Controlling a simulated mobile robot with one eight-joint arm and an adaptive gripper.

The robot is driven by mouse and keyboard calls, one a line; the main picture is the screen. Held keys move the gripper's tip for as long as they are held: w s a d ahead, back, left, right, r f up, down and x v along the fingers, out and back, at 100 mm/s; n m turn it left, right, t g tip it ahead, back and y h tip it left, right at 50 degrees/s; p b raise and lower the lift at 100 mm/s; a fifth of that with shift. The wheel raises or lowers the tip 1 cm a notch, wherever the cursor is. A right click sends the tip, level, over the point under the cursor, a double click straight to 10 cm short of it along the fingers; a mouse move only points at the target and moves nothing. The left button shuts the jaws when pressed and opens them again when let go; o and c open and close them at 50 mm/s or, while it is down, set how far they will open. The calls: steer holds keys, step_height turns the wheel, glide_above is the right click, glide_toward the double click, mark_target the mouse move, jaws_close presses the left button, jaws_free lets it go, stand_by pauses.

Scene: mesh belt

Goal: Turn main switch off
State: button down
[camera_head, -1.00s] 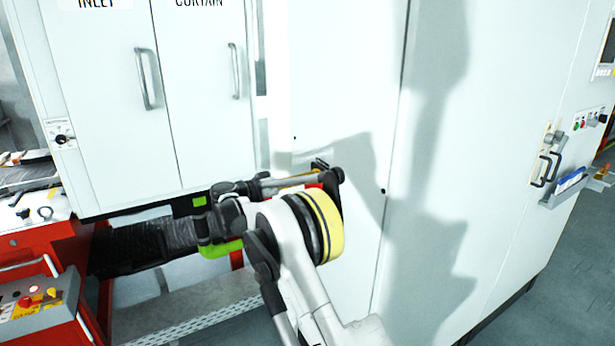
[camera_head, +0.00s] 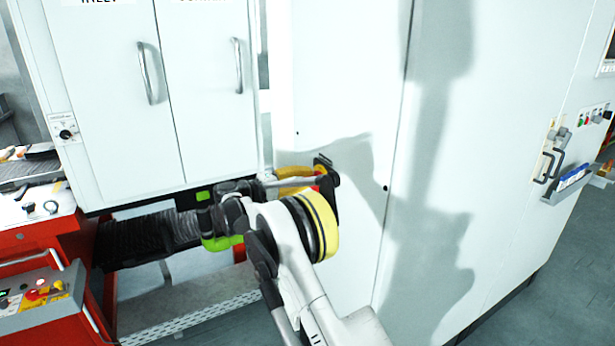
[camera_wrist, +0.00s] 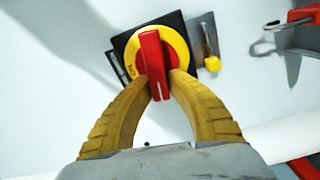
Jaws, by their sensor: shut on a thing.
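The main switch is a red handle (camera_wrist: 152,52) on a yellow disc (camera_wrist: 178,42) with a black square plate (camera_wrist: 118,45), fixed to a white cabinet wall. The handle stands nearly upright in the wrist view, its lower end between my yellow fingertips. My gripper (camera_wrist: 162,80) is shut on the handle, one finger on each side. In the head view my gripper (camera_head: 300,180) is at the cabinet's edge. The switch's black plate (camera_head: 324,163) shows just beyond it, and the rest is mostly hidden. Lettering on the disc's left is hard to read.
A metal hasp with a yellow end (camera_wrist: 211,55) sits right beside the switch plate. White cabinet doors with handles (camera_head: 145,72) stand at left. A red cart with a control box (camera_head: 40,296) is at lower left. A dark mesh belt (camera_head: 140,240) runs below the doors.

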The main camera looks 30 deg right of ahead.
steer(key=shift+f+n, duration=0.2)
steer(key=shift+n, duration=0.6)
steer(key=c, duration=1.3)
jaws_free()
steer(key=shift+d, duration=0.1)
steer(key=a, duration=1.2)
steer(key=shift+s, duration=0.2)
